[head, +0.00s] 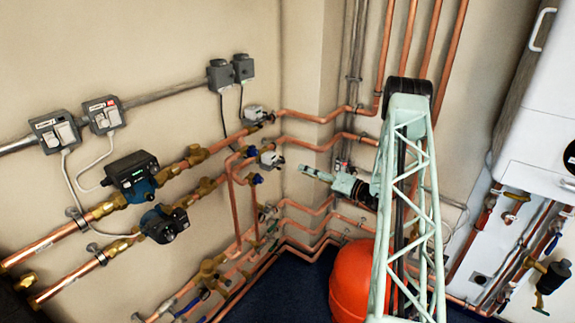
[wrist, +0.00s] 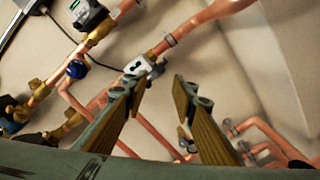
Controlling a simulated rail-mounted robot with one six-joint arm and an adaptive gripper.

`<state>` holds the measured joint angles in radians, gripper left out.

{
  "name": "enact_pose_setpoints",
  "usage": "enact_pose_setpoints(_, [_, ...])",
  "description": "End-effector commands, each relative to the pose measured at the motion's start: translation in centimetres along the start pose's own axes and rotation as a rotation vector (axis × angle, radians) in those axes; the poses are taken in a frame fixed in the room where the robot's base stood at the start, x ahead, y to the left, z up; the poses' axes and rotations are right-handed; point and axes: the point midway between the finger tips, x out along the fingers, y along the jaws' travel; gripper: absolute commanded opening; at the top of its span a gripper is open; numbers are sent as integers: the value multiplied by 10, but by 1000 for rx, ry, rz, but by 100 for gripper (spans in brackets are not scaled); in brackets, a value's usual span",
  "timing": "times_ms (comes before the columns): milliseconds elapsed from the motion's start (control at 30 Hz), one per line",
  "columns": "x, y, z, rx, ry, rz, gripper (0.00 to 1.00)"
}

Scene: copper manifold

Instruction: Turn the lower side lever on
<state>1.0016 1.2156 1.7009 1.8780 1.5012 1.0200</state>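My gripper (head: 308,171) points left towards the wall pipes in the head view. In the wrist view my gripper (wrist: 160,88) is open, with its two brown-padded fingers apart and nothing between them. A small metal fitting (wrist: 185,140) on a copper pipe shows beyond the gap, near the right finger. Low on the left wall, small valves sit on the pipes, one with a blue lever (head: 206,294). A blue knob (head: 256,179) sits higher, below a grey-white valve head (head: 271,159). I cannot tell which of these is the lower side lever, or its position.
Copper pipes (head: 315,147) run around the corner close to my gripper. A red tank (head: 350,283) stands below my arm. Two pumps (head: 132,175) are on the left wall, and a white boiler (head: 540,140) is at right.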

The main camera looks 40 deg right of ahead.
Motion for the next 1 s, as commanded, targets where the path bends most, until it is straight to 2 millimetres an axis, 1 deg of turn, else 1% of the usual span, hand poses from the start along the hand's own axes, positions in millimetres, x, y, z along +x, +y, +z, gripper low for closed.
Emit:
enact_pose_setpoints(33, [8, 1, -1, -1, 2, 2, 25])
enact_pose_setpoints(600, [81, 1, 0, 0, 0, 2, 25])
enact_pose_setpoints(800, [96, 1, 0, 0, 1, 1, 25])
enact_pose_setpoints(1000, [102, 0, 0, 0, 0, 0, 25])
